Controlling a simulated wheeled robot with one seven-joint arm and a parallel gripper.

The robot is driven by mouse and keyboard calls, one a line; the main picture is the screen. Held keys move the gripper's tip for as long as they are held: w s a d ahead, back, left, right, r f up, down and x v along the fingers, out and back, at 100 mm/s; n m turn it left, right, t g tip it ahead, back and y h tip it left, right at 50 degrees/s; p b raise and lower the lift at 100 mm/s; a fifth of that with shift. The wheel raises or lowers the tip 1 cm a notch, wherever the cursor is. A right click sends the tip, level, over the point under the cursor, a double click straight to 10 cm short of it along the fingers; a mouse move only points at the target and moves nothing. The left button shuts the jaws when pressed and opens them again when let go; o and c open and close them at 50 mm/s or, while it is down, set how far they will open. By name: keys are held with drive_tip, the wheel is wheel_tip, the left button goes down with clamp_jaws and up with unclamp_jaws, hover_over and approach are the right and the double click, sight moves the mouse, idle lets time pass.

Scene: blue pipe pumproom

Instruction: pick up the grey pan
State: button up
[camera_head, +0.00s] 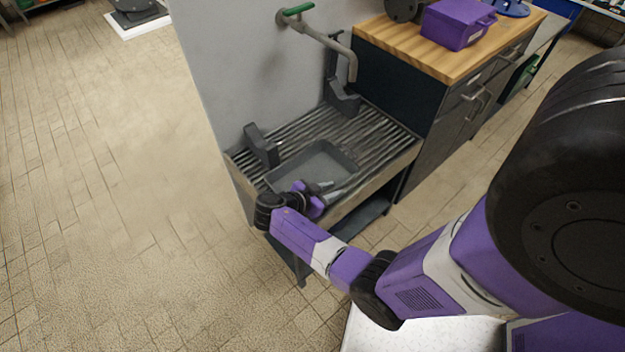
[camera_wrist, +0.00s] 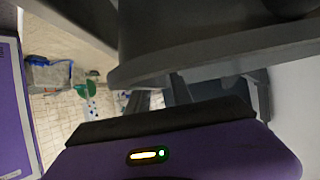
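The grey pan (camera_head: 316,160) is a shallow rectangular tray lying on the slatted dark metal rack of a stand in the head view. My gripper (camera_head: 320,187) is at the pan's near edge, low over the front of the rack. The fingers are small there, and I cannot tell whether they touch the pan or how far apart they are. In the wrist view a dark bar and purple housing fill the lower part. A broad grey edge, possibly the pan's rim, lies very close above them; the pan's inside is not clear there.
Dark upright brackets (camera_head: 262,146) stand at the rack's left and back. A grey pipe with a green handle (camera_head: 297,9) reaches from the wall above. To the right is a wood-topped cabinet (camera_head: 400,45) bearing a purple box (camera_head: 457,24). The floor at left is clear.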

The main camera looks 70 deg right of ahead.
clamp_jaws()
idle(1.2)
